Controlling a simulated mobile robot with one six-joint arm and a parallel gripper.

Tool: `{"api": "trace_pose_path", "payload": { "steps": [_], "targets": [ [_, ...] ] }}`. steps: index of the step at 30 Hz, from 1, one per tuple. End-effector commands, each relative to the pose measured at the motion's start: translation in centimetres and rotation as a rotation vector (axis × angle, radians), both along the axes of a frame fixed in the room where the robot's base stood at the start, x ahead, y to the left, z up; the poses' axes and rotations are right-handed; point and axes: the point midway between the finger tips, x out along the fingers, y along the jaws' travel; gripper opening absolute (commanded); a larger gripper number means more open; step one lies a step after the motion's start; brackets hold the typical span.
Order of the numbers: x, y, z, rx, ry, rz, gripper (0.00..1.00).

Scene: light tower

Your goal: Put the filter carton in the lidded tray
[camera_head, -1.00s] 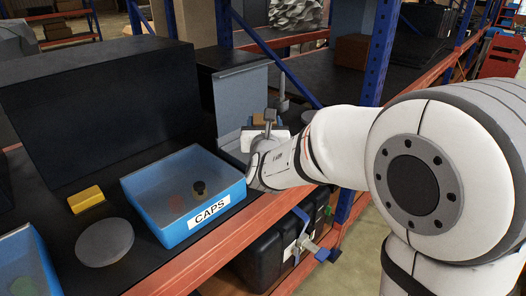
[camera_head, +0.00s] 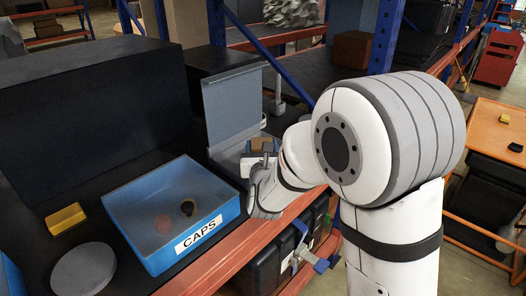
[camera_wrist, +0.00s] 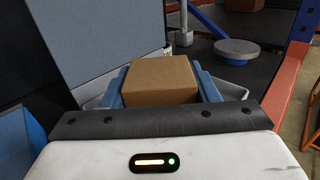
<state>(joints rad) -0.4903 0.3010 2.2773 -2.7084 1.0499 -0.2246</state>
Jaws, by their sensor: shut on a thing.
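The filter carton (camera_wrist: 160,80) is a plain brown box between the blue fingers of my gripper (camera_wrist: 161,88) in the wrist view. My gripper is shut on it. In the head view the carton (camera_head: 262,144) shows small beyond my wrist, in front of the raised lid. The lidded tray (camera_head: 228,155) is grey, with its blue-grey lid (camera_head: 233,105) standing open at the back. In the wrist view the lid (camera_wrist: 105,40) is at the upper left, and pale tray rim (camera_wrist: 98,102) shows beside the fingers. The carton hides much of the tray; its height above the floor is unclear.
A blue CAPS bin (camera_head: 165,245) with small items stands left of my gripper. A yellow block (camera_head: 66,219) and a grey disc (camera_head: 84,270) lie farther left. A round grey pedestal (camera_wrist: 238,50) stands beyond the tray at right. A blue rack post (camera_head: 386,35) rises behind my arm.

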Motion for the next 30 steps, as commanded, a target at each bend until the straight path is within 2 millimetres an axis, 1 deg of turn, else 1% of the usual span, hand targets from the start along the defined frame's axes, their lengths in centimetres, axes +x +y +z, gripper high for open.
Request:
{"api": "trace_pose_path", "payload": {
  "steps": [1,3,11,14,15,23,30],
  "targets": [
    [-0.01,0.06,-0.67,0.0,0.002,0.001,0.26],
    [-0.04,0.1,-1.06,0.001,0.0,0.002,0.26],
    [-0.08,0.2,-1.13,0.002,-0.002,0.004,0.26],
    [-0.09,0.22,-1.46,0.002,-0.002,0.004,0.26],
    [-0.1,0.22,-1.51,0.001,-0.001,0.004,0.55],
    [-0.1,0.25,-1.39,0.001,-0.001,0.005,0.76],
    [-0.11,0.28,-1.32,0.001,-0.001,0.005,0.76]
  ]
}}
